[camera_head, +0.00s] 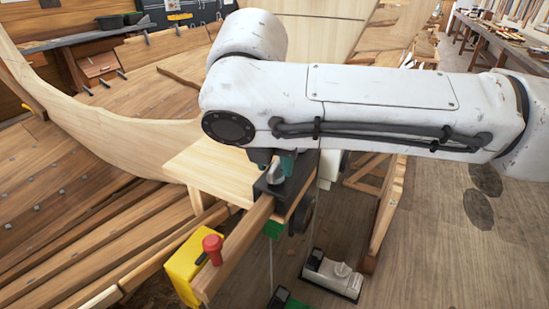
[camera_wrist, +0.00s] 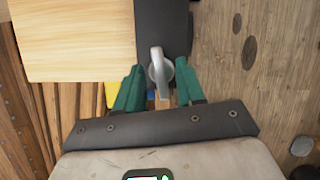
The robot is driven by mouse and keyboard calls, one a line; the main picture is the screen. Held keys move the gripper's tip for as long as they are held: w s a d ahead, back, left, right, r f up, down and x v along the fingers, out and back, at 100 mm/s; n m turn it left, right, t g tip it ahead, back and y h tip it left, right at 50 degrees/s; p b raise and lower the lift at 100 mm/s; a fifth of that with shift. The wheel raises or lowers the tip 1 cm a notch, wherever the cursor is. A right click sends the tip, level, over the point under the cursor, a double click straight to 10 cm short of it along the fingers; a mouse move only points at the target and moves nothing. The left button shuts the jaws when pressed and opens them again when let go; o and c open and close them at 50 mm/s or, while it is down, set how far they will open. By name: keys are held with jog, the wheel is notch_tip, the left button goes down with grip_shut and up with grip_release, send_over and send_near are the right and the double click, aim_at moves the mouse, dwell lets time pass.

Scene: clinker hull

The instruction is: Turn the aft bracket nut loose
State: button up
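The aft bracket (camera_head: 268,196) is a dark block clamped at the end of a wooden rail beside a pale board. Its nut (camera_head: 276,174) is a grey winged piece on top, partly hidden by my arm in the head view. In the wrist view the nut (camera_wrist: 158,70) stands out against the dark bracket (camera_wrist: 163,22). My gripper (camera_wrist: 160,66) has green fingers, one on each side of the nut. They are open, with a small gap at the left finger; I cannot tell whether the right finger touches. In the head view only a bit of green finger shows under my arm.
A yellow block with a red knob (camera_head: 212,248) sits on the rail's near end. The pale board (camera_head: 212,168) and the planked hull (camera_head: 60,200) lie to the left. Open wooden floor lies right.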

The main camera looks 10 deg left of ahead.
grip_shut()
jog(key=shift+n+p, duration=0.3)
jog(key=shift+p, duration=0.15)
jog(key=n+p, duration=0.1)
jog(key=n+y+p, duration=0.1)
jog(key=n+p, duration=0.1)
jog(key=shift+d+r+n, duration=0.15)
jog(key=shift+n, duration=0.15)
jog(key=n+y+p, duration=0.1)
jog(key=n, duration=0.1)
jog(key=n+y+p, duration=0.1)
jog(key=n, duration=0.2)
jog(key=shift+d+g+y, duration=0.1)
jog(key=shift+g+y, duration=0.2)
jog(key=shift+n, duration=0.3)
grip_release()
